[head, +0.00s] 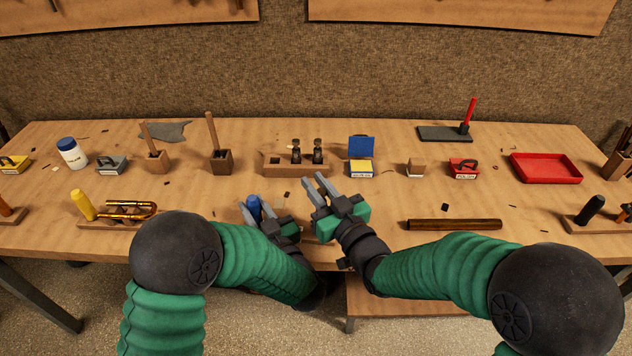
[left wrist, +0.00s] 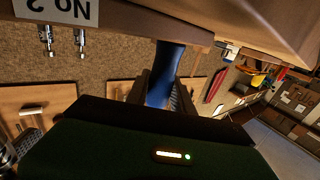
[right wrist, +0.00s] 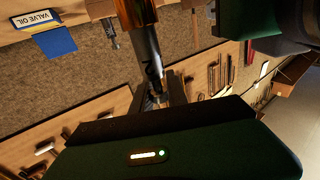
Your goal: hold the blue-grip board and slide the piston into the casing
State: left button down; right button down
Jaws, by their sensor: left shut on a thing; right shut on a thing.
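My left gripper (head: 257,211) is shut on the blue grip (head: 254,206) of the board, near the front of the bench. In the left wrist view the blue grip (left wrist: 166,72) stands between the fingers, and the wooden board (left wrist: 150,22) shows an edge. My right gripper (head: 316,183) is close by on the right, its fingers pointing up and away. In the right wrist view it is shut on the narrow stem of a shiny piston (right wrist: 149,48). A copper-brown cylinder (right wrist: 134,12) lies in line with it; I cannot tell whether they overlap. The casing is hidden in the head view.
A wooden rack (head: 272,171) with two upright pistons stands behind my grippers. A blue-and-yellow valve oil box (head: 360,167) is right of it. A dark brown rod (head: 454,225) lies on the front right. A board with a yellow grip (head: 84,206) is on the left.

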jog(key=shift+f, duration=1.6)
jog(key=c, duration=1.2)
grip_release()
jog(key=shift+c, duration=0.2)
jog(key=shift+s, duration=0.1)
jog(key=v, duration=0.7)
jog(key=shift+s+d+f, duration=0.1)
jog(key=shift+d, duration=0.05)
pick_arm(q)
jog(key=c, duration=1)
grip_release()
